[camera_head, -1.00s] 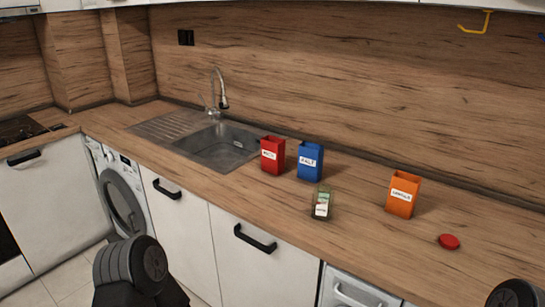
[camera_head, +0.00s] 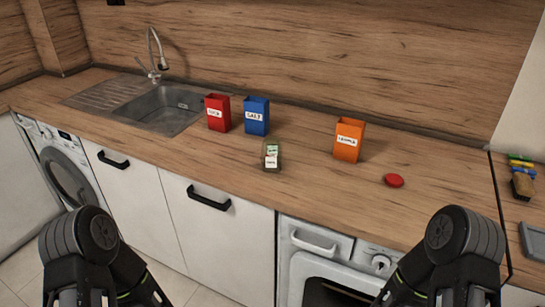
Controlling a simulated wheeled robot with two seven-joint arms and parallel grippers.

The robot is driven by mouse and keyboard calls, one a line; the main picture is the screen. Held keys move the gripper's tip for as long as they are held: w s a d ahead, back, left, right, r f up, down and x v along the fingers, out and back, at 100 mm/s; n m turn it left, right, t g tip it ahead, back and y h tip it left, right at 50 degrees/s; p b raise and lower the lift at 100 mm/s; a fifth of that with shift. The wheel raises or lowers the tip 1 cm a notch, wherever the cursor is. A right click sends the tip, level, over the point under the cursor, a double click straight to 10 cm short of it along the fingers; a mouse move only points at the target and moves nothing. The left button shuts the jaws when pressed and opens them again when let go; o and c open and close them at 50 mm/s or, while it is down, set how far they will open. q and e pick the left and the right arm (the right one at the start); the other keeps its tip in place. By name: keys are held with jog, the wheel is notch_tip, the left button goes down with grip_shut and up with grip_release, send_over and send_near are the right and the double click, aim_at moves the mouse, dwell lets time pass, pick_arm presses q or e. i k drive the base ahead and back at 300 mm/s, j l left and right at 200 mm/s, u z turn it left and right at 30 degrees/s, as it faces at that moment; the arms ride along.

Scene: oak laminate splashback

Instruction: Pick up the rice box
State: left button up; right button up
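A red box (camera_head: 217,112) stands upright on the wooden counter, just right of the sink. Its white label is small and appears to read "RICE". A blue box (camera_head: 256,116) labelled "SALT" stands close to its right. An orange box (camera_head: 348,139) with a label too small to read surely stands further right. All three boxes look open at the top. Parts of both my arms show at the bottom left and bottom right, well short of the boxes. Neither gripper's fingers can be seen.
A small labelled jar (camera_head: 271,157) stands near the counter's front edge. A red round lid (camera_head: 394,180) lies right of the orange box. The sink (camera_head: 160,108) with its tap (camera_head: 154,60) is at left. An oven (camera_head: 330,275) is below. Counter between jar and orange box is clear.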

aim_at(218, 107)
jog(key=j+z, duration=0.2)
jog(key=z, duration=0.75)
jog(key=j+z, duration=0.25)
jog(key=j, duration=0.15)
jog(key=k+j+z, duration=0.15)
jog(key=j+z, duration=0.15)
jog(key=k+j+z, duration=0.25)
jog(key=j, duration=0.2)
jog(key=k+j+z, duration=0.1)
jog(key=j+z, duration=0.2)
jog(key=k+j, duration=0.25)
jog(key=j, duration=0.15)
jog(key=k+j, duration=0.25)
jog(key=j, duration=0.15)
jog(key=k+j, duration=0.2)
jog(key=j, duration=0.2)
jog(key=z, duration=0.05)
